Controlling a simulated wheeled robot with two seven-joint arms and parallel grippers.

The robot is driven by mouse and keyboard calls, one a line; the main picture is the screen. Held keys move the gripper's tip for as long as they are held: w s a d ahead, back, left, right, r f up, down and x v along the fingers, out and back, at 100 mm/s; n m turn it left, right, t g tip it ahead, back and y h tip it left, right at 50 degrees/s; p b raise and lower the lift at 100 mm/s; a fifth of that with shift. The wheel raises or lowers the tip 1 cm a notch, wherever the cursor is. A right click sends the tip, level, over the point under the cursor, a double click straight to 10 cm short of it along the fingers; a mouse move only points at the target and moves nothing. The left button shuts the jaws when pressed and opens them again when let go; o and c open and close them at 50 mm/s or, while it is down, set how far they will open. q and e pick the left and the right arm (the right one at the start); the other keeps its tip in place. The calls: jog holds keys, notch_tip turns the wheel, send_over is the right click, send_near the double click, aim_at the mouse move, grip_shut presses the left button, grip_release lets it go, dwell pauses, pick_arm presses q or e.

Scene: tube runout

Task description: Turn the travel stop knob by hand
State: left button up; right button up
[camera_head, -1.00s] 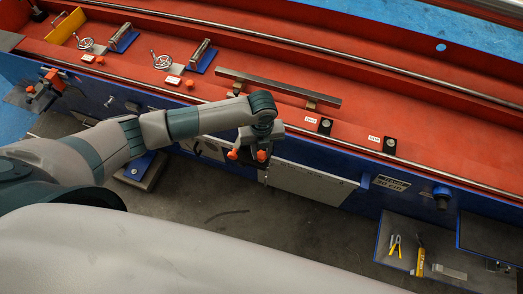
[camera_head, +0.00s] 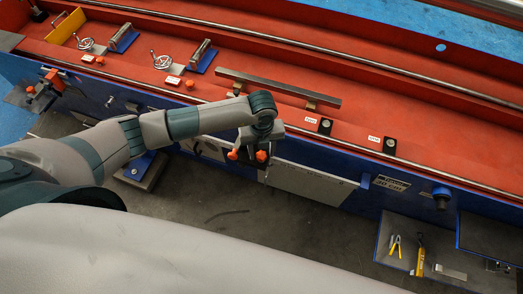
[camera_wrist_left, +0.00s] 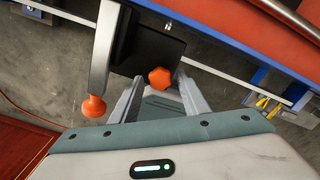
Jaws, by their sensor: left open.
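An orange lobed knob (camera_wrist_left: 160,77) shows in the left wrist view, in front of a black plate, between and just beyond the tips of my left gripper (camera_wrist_left: 158,88). The gripper is open, with one finger on each side of the knob; whether either finger touches it I cannot tell. A second orange knob (camera_wrist_left: 94,106) sits on the end of a grey arm to the left. In the head view the knobs (camera_head: 262,156) and (camera_head: 233,154) show below my left gripper (camera_head: 256,146) at the blue front of the machine. My right gripper is not in view.
The long red machine bed (camera_head: 380,105) runs behind my arm, with a steel bar (camera_head: 278,87), two handwheels and several small knobs. A blue-edged shelf (camera_head: 440,255) with yellow-handled tools stands at lower right.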

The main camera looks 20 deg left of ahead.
pick_arm(q)
jog(key=shift+r+p, duration=0.7)
jog(key=shift+r, duration=0.25)
